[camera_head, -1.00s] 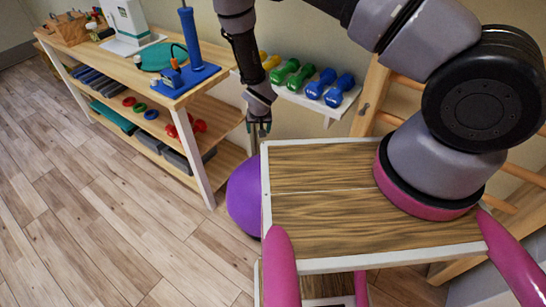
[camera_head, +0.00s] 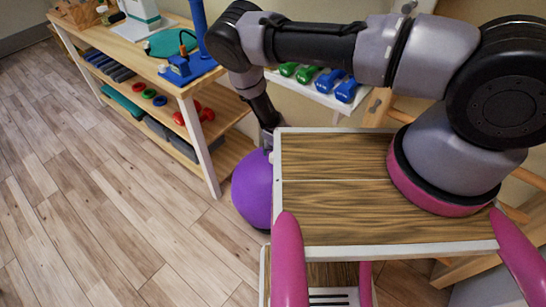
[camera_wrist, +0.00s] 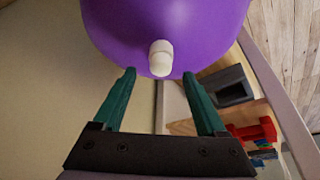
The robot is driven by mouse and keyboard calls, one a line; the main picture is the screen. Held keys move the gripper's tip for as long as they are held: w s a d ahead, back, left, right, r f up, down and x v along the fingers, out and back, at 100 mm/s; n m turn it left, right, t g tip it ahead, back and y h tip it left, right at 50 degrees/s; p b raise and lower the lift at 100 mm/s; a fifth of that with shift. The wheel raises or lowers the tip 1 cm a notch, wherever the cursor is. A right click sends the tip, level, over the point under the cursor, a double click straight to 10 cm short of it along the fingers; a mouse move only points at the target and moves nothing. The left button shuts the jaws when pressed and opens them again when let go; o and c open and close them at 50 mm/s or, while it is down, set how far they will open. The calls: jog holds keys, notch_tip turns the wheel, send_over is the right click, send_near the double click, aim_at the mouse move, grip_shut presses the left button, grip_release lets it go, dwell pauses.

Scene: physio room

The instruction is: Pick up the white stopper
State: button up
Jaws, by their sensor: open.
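The white stopper (camera_wrist: 160,58) sticks out of the purple ball (camera_wrist: 165,22) in the wrist view. My gripper (camera_wrist: 159,75) is open, with its two green fingers on either side of the line to the stopper. The stopper lies centred near the fingertips; whether they are level with it in depth I cannot tell. In the head view the purple ball (camera_head: 252,190) rests on the floor beside my wooden top, which hides part of it. My forearm reaches down to the ball there, and the fingers are mostly hidden.
A wooden shelf unit (camera_head: 178,90) with therapy gear stands left of the ball. A white rack with dumbbells (camera_head: 325,83) is on the wall behind. In the wrist view a dark box (camera_wrist: 233,88) and red items (camera_wrist: 255,132) show at right. The floor at left is clear.

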jog(key=shift+x, duration=1.5)
grip_shut()
